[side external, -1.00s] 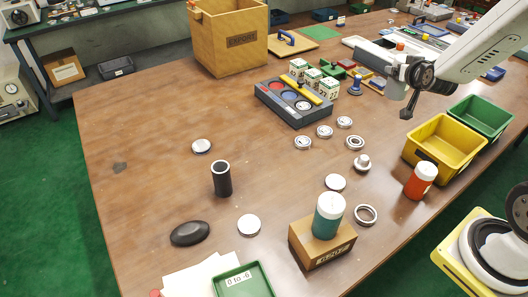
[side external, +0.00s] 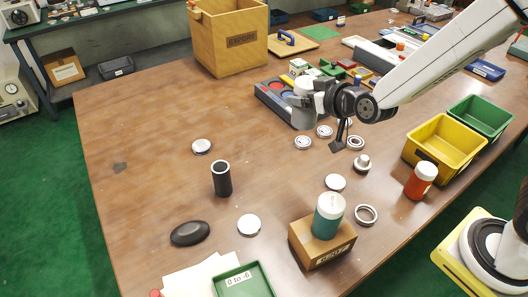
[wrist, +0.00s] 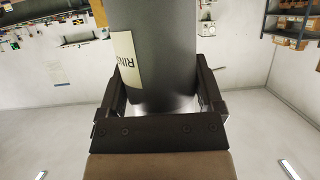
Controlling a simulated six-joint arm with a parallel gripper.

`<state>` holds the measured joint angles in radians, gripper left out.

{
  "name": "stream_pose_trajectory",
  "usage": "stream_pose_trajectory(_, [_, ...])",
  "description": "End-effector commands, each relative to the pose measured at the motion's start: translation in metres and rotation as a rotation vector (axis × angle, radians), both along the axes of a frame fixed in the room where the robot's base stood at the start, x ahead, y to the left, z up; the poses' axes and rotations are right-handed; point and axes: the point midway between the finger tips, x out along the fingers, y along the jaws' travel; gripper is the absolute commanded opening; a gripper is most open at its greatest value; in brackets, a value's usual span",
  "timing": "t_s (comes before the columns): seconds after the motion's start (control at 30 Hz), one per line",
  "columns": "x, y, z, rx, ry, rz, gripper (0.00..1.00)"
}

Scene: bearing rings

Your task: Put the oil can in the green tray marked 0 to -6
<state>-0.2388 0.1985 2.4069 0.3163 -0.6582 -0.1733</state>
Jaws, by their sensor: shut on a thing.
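My gripper (side external: 318,98) is shut on a grey cylindrical can (wrist: 165,50), which also shows in the side view (side external: 301,112). Its pale label (wrist: 126,60) reads "RIN", the rest cut off; I cannot tell from this if it is the oil can. In the wrist view both fingers clasp its sides. The can is above the dark bearing-ring box, well away from the green tray. The green tray (side external: 262,288) marked "0 to -6" lies at the bottom edge, partly out of frame and looking empty.
A black tube (side external: 221,178), a black oval object (side external: 190,233) and several rings lie between. A red bottle (side external: 421,182) stands by the yellow bin (side external: 415,160) and another green bin (side external: 490,112).

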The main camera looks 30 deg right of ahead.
Motion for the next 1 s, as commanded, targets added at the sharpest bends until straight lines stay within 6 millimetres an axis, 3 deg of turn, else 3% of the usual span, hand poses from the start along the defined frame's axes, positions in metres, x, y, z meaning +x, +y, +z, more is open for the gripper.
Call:
stream_pose_trajectory(0.1, [-0.008,0.037,0.001,0.0,-0.003,0.083,0.05])
stream_pose_trajectory(0.5, [-0.054,0.146,0.001,0.001,-0.003,0.346,0.05])
stream_pose_trajectory(0.8, [-0.106,0.217,0.001,0.001,-0.003,0.542,0.05])
stream_pose_trajectory(1.0, [-0.141,0.252,0.001,0.001,-0.003,0.652,0.05])
